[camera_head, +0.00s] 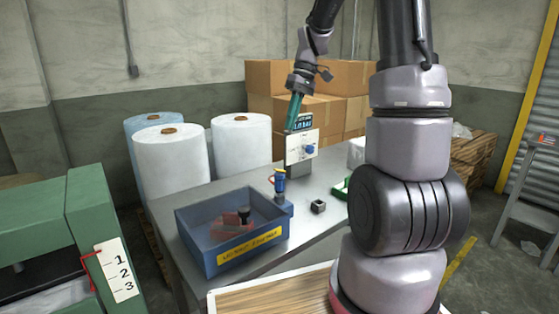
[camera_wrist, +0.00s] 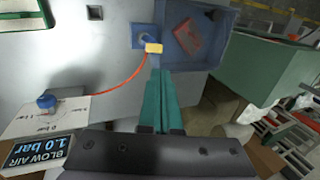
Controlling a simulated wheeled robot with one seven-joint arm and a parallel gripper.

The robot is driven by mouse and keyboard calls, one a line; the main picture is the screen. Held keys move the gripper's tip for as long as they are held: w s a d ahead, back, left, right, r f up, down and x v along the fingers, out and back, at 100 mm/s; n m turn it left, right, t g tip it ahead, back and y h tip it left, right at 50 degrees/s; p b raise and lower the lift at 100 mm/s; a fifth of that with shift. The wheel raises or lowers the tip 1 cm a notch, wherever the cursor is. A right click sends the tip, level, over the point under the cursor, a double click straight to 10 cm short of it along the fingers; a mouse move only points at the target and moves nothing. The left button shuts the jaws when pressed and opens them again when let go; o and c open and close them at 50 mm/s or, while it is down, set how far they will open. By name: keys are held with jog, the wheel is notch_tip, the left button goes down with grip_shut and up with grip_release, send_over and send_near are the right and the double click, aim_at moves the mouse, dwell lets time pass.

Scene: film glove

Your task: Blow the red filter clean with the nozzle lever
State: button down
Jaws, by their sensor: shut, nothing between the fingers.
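The red filter (camera_head: 226,226) lies inside the blue bin (camera_head: 196,252); it also shows in the wrist view (camera_wrist: 188,42). The nozzle (camera_head: 280,184) stands on a blue base at the bin's right corner. Its yellow lever (camera_wrist: 153,48) shows in the wrist view, just beyond my fingertips. My gripper (camera_head: 290,127) has teal fingers, shut and empty, pointing down above the table in front of the control panel (camera_head: 302,146). In the wrist view the fingertips (camera_wrist: 158,73) appear close below the lever; the height gap cannot be told.
The panel has a blue knob (camera_wrist: 46,101) and a display (camera_wrist: 38,149) reading "BLOW AIR 1.0 bar". A red hose (camera_wrist: 122,86) curves toward the nozzle. A small dark square block (camera_head: 318,206) sits on the table. White rolls (camera_head: 172,155) and cardboard boxes (camera_head: 272,76) stand behind.

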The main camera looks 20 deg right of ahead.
aim_at(277, 170)
jog(key=x, duration=1.1)
jog(key=shift+f, duration=0.35)
jog(key=shift+a+f, duration=0.15)
jog(key=shift+s+a+f, duration=0.15)
jog(key=shift+a+f, duration=0.1)
jog(key=shift+f, duration=0.15)
jog(key=shift+d+r, duration=0.1)
jog(key=shift+d, duration=0.05)
dwell(2.2)
jog(key=shift+w+d+r, duration=0.2)
jog(key=shift+w+d, duration=0.1)
jog(key=shift+d, duration=0.35)
